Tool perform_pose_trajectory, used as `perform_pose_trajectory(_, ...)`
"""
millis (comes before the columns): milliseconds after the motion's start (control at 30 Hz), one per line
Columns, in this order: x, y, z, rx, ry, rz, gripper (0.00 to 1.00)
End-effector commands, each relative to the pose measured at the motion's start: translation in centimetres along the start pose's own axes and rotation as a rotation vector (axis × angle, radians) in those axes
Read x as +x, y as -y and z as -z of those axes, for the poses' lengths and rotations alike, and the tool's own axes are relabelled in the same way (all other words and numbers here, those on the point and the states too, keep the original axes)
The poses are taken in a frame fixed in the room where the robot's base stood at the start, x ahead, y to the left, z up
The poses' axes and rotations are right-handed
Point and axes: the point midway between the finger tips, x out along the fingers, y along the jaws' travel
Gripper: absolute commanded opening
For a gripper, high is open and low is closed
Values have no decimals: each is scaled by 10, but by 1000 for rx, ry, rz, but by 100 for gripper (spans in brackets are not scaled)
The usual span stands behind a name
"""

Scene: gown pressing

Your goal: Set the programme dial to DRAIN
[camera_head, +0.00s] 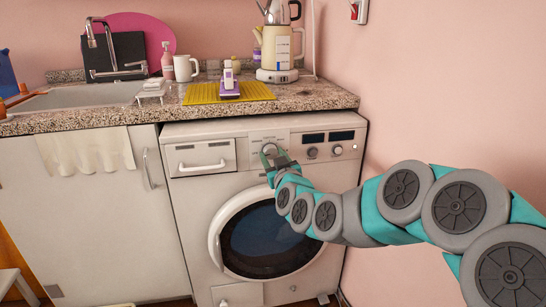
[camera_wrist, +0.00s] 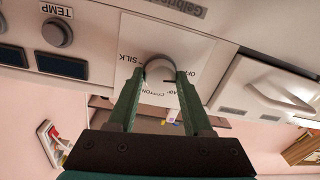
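In the head view, my gripper (camera_head: 270,154) is at the panel and the dial (camera_head: 269,147) is partly covered. I cannot make out where the dial points.
The washing machine (camera_head: 195,225) stands under a granite worktop (camera_head: 320,97). Its drawer (camera_head: 201,158) is left of the dial; two small knobs and dark displays (camera_head: 313,137) are to the right. The TEMP knob (camera_wrist: 57,32) shows in the wrist view. The round door (camera_head: 270,243) is below.

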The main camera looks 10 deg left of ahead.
Motion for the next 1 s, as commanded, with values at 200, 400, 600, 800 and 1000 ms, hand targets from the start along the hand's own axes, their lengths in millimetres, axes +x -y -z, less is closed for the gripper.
perform_pose_trajectory(200, 0, 0, 0, 0, 0, 0, 22)
perform_pose_trajectory(400, 0, 0, 0, 0, 0, 1, 0)
perform_pose_trajectory(600, 0, 0, -1, 7, 0, 1, 0)
perform_pose_trajectory(800, 0, 1, -2, 64, -3, 0, 0)
perform_pose_trajectory(1000, 0, 2, -4, 196, -10, 0, 0)
